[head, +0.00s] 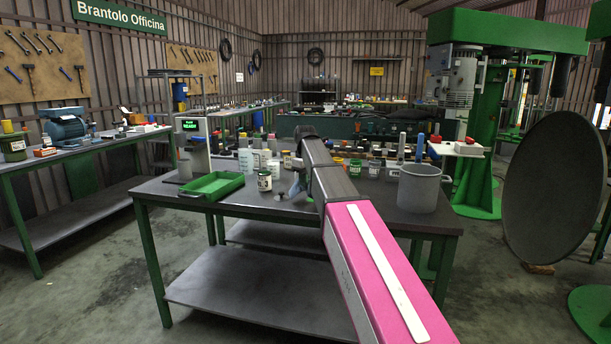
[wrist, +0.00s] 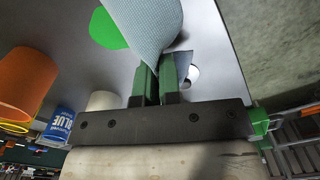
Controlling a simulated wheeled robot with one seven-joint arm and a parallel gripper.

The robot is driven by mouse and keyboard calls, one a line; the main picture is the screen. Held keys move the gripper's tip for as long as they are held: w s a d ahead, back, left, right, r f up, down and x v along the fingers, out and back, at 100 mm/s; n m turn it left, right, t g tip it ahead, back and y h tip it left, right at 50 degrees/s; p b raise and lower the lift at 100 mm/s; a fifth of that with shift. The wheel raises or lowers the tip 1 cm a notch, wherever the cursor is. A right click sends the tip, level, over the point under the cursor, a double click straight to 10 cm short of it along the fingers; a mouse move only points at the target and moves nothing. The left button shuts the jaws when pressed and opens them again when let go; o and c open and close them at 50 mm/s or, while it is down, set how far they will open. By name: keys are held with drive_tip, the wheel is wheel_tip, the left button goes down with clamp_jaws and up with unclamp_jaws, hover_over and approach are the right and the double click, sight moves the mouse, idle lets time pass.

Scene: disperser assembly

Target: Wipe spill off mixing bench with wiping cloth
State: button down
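The mixing bench (head: 270,205) has a dark grey top and green legs in the head view. My arm reaches across its middle. My gripper (wrist: 156,72) shows two green fingers close together in the wrist view. They are shut on the wiping cloth (wrist: 146,28), a pale blue textured sheet that sticks out beyond the fingertips on both sides. A flat bright green spill (wrist: 107,30) lies on the bench top beside the cloth, which may hide part of it.
A green tray (head: 212,186), a small can (head: 264,180) and a grey bucket (head: 419,190) stand on the bench, with several cups behind. In the wrist view an orange cylinder (wrist: 25,82), a blue-labelled can (wrist: 60,124) and a pale cylinder (wrist: 103,100) stand near my gripper.

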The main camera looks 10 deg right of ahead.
sight(305, 204)
drive_tip(key=shift+f, duration=2.7)
drive_tip(key=shift+c, duration=1.4)
unclamp_jaws()
drive_tip(key=shift+f, duration=0.1)
drive_tip(key=shift+f, duration=1)
drive_tip(key=shift+c, duration=0.4)
clamp_jaws()
